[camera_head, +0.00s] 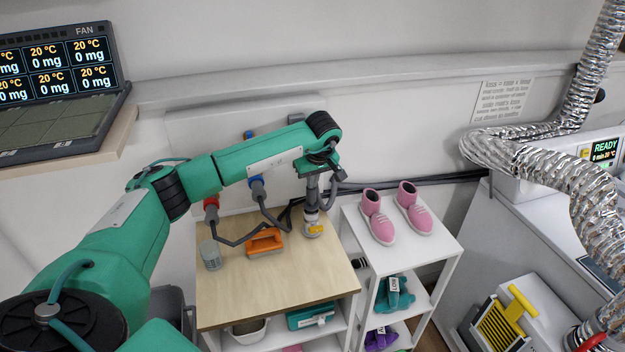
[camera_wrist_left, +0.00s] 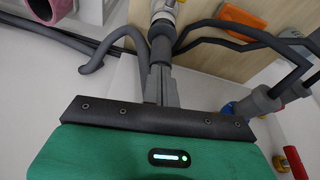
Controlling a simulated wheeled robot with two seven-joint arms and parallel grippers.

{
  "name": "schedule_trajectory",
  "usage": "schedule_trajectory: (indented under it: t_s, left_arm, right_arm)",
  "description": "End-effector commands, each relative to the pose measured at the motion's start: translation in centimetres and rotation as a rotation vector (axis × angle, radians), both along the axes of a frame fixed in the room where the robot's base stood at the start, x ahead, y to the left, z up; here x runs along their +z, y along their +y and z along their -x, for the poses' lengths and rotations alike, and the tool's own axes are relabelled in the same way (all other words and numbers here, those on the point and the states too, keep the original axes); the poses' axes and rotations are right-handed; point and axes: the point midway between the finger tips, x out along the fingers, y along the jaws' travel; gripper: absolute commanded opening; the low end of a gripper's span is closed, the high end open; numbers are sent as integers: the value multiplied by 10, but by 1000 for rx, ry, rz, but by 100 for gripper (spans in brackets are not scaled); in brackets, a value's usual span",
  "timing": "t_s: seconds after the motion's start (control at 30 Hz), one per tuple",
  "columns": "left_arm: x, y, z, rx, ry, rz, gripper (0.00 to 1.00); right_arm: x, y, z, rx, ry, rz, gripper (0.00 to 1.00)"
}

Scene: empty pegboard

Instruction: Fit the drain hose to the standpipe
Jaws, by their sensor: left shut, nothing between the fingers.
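My left gripper (camera_head: 312,205) points down over the back right of the wooden tabletop (camera_head: 285,290). Its grey fingers (camera_wrist_left: 160,60) are shut and empty. A white, grey and yellow fitting (camera_head: 313,230) stands just below the fingertips; I cannot tell whether they touch it. A grey hose with a hooked end (camera_head: 337,183), likely the drain hose, lies right beside the gripper; in the left wrist view the hook (camera_wrist_left: 92,66) is left of the fingers, outside them. I cannot make out the standpipe for certain; the gripper may hide it. My right gripper is not in view.
A red tap (camera_head: 211,203) and a blue tap (camera_head: 257,187) with dark hoses are on the wall. An orange object (camera_head: 264,243) and a grey cylinder (camera_head: 210,256) stand on the tabletop. Pink shoes (camera_head: 380,219) top the white shelf at right. The tabletop's front is clear.

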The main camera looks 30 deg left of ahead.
Motion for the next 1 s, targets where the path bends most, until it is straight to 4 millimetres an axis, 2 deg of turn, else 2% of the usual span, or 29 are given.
schedule_trajectory:
  t_s: [0.77,1.0]
  left_arm:
    - [-17,0,0,0,1,0,0]
    - [-8,0,0,0,0,0,0]
  right_arm:
    - [-11,0,0,0,0,0,36]
    - [-6,0,0,0,0,0,36]
